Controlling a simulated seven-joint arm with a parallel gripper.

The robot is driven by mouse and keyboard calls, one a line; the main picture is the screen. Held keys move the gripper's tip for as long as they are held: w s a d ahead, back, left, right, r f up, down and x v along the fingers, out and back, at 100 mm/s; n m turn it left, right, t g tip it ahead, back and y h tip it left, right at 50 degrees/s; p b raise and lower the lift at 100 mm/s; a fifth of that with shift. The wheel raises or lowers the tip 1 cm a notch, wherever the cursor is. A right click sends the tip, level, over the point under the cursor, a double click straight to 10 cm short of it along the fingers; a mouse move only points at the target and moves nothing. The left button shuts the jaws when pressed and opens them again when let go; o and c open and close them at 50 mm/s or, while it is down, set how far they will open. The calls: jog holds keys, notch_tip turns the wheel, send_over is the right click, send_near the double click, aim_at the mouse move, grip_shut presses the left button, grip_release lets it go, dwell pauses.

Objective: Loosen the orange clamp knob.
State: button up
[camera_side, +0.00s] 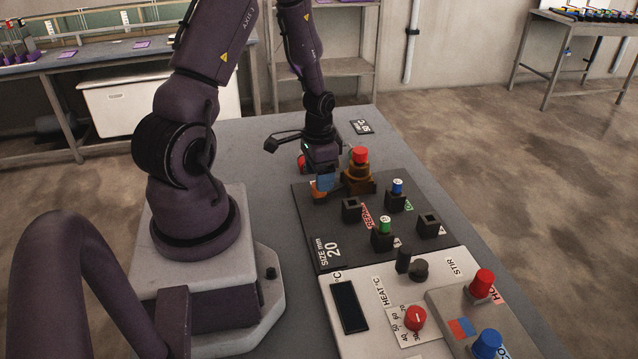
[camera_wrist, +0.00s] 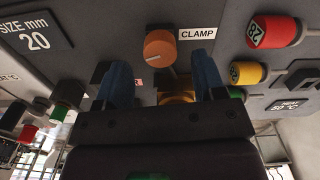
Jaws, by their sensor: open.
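The orange clamp knob (camera_wrist: 160,48) is round with a pale pointer line, beside a white CLAMP label (camera_wrist: 197,33) in the wrist view. My gripper (camera_wrist: 164,78) has its two blue fingers spread, with nothing gripped between them. The knob shows past the fingertips, and no contact with it can be made out. In the side view my gripper (camera_side: 322,178) is low over the far left part of the dark panel (camera_side: 335,250). An orange part (camera_side: 319,194) shows just below its fingers; the gripper partly hides it.
A brown fixture with a red-capped vial (camera_side: 360,155) stands just right of my gripper. Blue-capped (camera_side: 397,187) and green-capped (camera_side: 384,225) vials stand in black holders nearby. A control box (camera_side: 378,315) with a red dial (camera_side: 415,318) is in front.

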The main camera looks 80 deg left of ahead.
jog(key=shift+f, duration=1.45)
jog(key=c, duration=0.9)
jog(key=n, duration=0.3)
jog(key=o, duration=0.9)
notch_tip(320, 180, up, 13)
